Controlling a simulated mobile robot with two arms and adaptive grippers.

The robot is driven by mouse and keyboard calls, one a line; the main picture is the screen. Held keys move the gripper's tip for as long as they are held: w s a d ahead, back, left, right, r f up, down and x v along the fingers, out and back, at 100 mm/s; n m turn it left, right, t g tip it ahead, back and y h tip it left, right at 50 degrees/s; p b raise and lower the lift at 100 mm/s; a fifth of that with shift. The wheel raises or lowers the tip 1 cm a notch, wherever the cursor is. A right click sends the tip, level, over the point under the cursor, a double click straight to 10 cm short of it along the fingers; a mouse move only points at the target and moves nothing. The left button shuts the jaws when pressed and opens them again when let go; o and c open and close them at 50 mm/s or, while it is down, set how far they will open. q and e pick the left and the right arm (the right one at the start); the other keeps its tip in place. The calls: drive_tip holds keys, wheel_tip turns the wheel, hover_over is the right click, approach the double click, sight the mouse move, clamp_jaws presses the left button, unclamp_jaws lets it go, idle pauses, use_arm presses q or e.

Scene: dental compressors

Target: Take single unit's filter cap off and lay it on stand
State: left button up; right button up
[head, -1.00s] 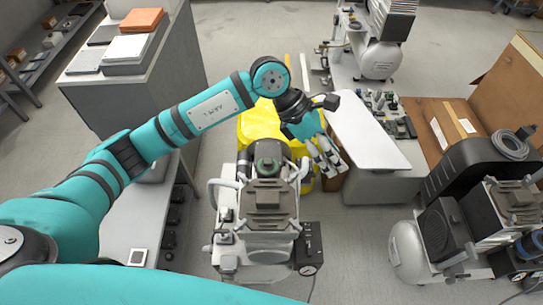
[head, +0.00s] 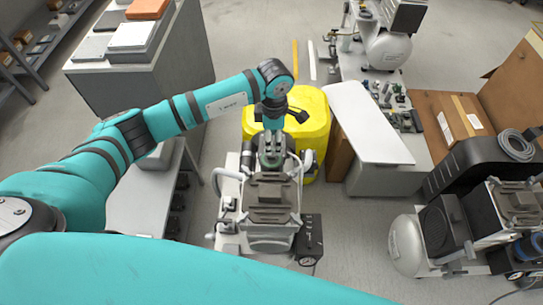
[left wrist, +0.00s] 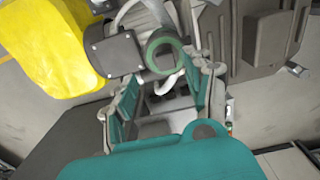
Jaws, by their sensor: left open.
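The single compressor unit (head: 268,218) stands upright below my left arm in the head view. Its round dark green filter cap (head: 270,162) sits at its top, partly hidden by my fingers. In the left wrist view the cap (left wrist: 151,52) shows as a green ring around a grey centre, just beyond my fingertips. My left gripper (head: 271,147) points down at the cap. Its two fingers stand apart and empty in the left wrist view (left wrist: 170,82). I cannot tell if they touch the cap. My right gripper is not in view.
A yellow container (head: 313,125) stands just behind the unit. A white-topped stand (head: 368,130) with a clear top is to its right. A low grey bench (head: 138,205) is on the left. Other compressors (head: 440,240) stand at the right, near cardboard boxes (head: 462,122).

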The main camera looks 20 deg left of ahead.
sight(271, 159)
use_arm(q)
drive_tip(key=f, duration=0.1)
drive_tip(key=f+p, duration=0.1)
drive_tip(key=f, duration=0.1)
drive_tip(key=s+f, duration=0.1)
drive_tip(key=f, duration=0.1)
drive_tip(key=shift+a+f+p, duration=0.15)
drive_tip(key=shift+f+p, duration=0.1)
drive_tip(key=shift+p, duration=0.1)
drive_tip(key=shift+f, duration=0.3)
drive_tip(key=shift+c, duration=0.4)
clamp_jaws()
